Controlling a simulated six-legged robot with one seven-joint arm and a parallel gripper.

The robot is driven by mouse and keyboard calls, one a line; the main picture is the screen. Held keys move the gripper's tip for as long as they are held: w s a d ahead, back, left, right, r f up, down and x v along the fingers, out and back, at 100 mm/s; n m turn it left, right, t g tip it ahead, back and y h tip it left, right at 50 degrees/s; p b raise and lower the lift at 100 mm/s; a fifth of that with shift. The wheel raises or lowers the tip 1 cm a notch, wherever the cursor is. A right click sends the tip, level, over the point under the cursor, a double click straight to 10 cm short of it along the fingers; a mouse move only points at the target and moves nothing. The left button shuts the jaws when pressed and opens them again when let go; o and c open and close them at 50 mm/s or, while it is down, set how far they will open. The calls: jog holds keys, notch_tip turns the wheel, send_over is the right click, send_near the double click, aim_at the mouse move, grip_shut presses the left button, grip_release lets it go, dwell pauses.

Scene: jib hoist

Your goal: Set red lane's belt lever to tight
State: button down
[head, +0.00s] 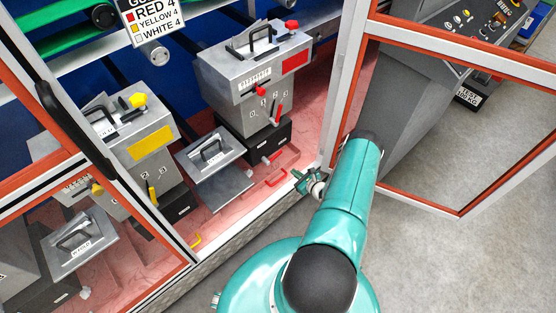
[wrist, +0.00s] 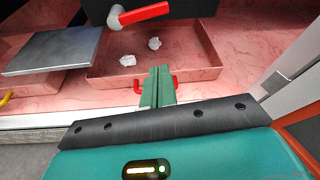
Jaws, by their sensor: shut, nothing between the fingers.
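The red lane's grey machine (head: 250,85) stands behind the open doorway in the head view, with a red plate (head: 295,61) on its front. A red lever (head: 278,113) sits on its front among small markings, too small to read. Another red-handled lever (head: 272,157) sits low on the black base; in the wrist view this lever (wrist: 145,13) points right from a light hub, tilted slightly up. I cannot tell which is the belt lever. My gripper (head: 308,183) is shut and empty, at the doorway; its green fingers (wrist: 158,78) are below the low lever, apart from it.
A tray (wrist: 190,60) with red handles and two crumpled white bits lies beyond my fingers. A grey lidded box (head: 210,165) is left of it. The yellow lane's machine (head: 130,140) stands further left.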

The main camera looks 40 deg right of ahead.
jog(key=shift+d, duration=0.1)
jog(key=x, duration=1)
jog(key=shift+s+a+r, duration=0.1)
jog(key=shift+a+r, duration=0.05)
jog(key=shift+r, duration=0.9)
jog(key=shift+a+r, duration=0.2)
jog(key=shift+r, duration=0.85)
